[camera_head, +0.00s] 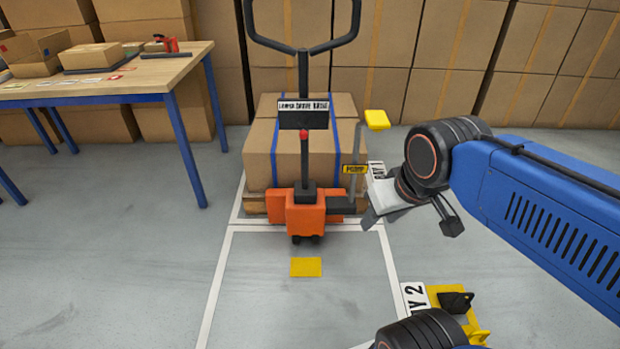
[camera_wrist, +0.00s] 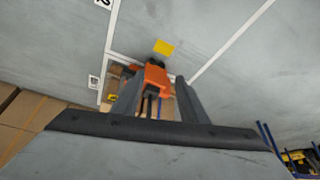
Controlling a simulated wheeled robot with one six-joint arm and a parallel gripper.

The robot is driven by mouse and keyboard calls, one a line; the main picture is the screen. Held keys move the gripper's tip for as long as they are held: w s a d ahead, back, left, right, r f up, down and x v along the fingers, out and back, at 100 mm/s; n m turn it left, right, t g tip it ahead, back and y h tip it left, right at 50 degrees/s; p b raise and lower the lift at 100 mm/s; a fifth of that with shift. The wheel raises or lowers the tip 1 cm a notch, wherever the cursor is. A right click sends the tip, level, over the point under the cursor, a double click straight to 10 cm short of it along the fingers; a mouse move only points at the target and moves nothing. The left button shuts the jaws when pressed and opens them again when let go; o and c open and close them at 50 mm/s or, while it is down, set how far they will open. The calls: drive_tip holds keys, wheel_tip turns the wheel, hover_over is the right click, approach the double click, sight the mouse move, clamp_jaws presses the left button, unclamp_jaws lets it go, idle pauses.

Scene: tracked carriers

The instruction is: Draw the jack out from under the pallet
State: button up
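The orange pallet jack (camera_head: 305,213) stands at the front of the pallet (camera_head: 254,205), in the middle of the head view. Its black loop handle (camera_head: 303,58) is upright. A lever with a yellow pad (camera_head: 377,119) and a "PUMP" label (camera_head: 355,169) sit at its right. Strapped cartons (camera_head: 258,158) load the pallet; the forks are hidden. My gripper (camera_head: 372,214) is to the right of the jack's body in the head view. In the wrist view its fingers (camera_wrist: 160,78) are apart and empty, with the jack (camera_wrist: 155,79) appearing between them, beyond the tips.
White lines bound the bay, with a yellow patch (camera_head: 306,267) on the floor before the jack. That floor is clear. A blue-legged table (camera_head: 130,78) stands at the left. Stacked cartons (camera_head: 440,60) line the back. A "2" sign (camera_head: 414,296) and yellow fitting (camera_head: 482,334) are at lower right.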

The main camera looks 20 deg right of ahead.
idle(0.7)
drive_tip(key=w+r+n+t+y, duration=0.1)
drive_tip(key=w+r+n+t, duration=0.8)
drive_tip(key=w+r, duration=0.9)
drive_tip(key=w+r+n+t+y, duration=0.1)
drive_tip(key=w+r+n+t, duration=0.5)
drive_tip(key=w+r+n, duration=0.8)
drive_tip(key=w+r+m, duration=0.1)
drive_tip(key=w+r, duration=0.1)
drive_tip(key=w, duration=0.9)
drive_tip(key=w+a+r+m, duration=0.1)
drive_tip(key=w+r+m, duration=0.1)
drive_tip(key=w, duration=0.9)
drive_tip(key=shift+a+r, duration=0.2)
drive_tip(key=shift+a, duration=0.05)
drive_tip(key=shift+w, duration=0.1)
clamp_jaws()
